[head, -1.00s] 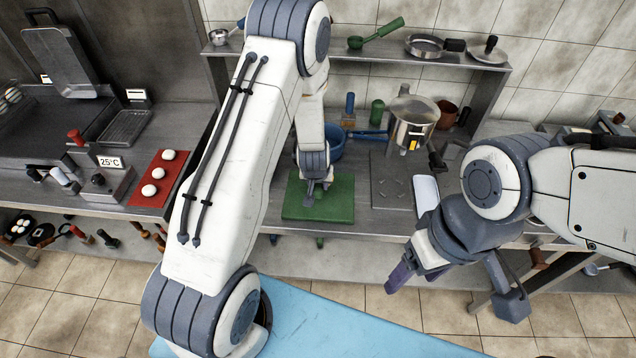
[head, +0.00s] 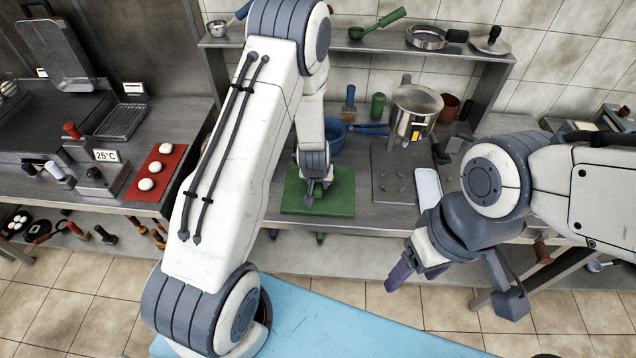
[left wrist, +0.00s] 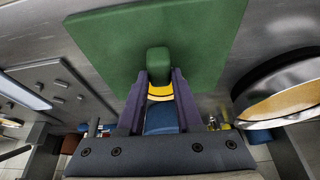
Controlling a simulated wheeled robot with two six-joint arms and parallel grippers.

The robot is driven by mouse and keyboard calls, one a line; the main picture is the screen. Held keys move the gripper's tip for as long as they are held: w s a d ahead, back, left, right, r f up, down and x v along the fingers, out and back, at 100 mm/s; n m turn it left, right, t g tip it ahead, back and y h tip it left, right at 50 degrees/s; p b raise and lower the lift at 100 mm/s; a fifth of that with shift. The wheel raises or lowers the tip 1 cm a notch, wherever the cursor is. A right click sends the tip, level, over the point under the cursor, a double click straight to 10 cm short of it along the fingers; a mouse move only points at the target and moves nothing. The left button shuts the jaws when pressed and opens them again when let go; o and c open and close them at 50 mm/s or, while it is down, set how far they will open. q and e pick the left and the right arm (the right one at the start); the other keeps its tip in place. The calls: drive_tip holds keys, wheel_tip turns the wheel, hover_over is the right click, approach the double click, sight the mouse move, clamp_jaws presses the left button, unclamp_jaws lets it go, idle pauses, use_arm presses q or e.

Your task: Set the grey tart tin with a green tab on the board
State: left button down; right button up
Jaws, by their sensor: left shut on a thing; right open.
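My left gripper (head: 313,194) is low over the green board (head: 335,205), with its fingertips near the board's middle. In the left wrist view its fingers (left wrist: 158,90) are closed around a small green tab (left wrist: 158,60), seen against the board (left wrist: 110,50). A narrow yellow, curved strip (left wrist: 159,91) shows between the fingers behind the tab. The rest of the grey tart tin is hidden by the fingers, and I cannot tell if it touches the board. My right gripper (head: 455,285) is open and empty, in front of the counter.
A grey plate with studs (head: 393,180) lies right of the board, with a steel pot (head: 412,115) behind it. A shiny round vessel, yellow inside (left wrist: 280,95), is close beside the board in the left wrist view.

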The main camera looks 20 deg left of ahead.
use_arm(q)
drive_tip(key=shift+f, duration=0.3)
drive_tip(key=c, duration=0.5)
unclamp_jaws()
drive_tip(key=shift+r, duration=0.1)
drive_tip(key=v, duration=1)
drive_tip(key=shift+p, duration=0.3)
drive_tip(key=shift+s+r, duration=0.1)
drive_tip(key=shift+s, duration=0.05)
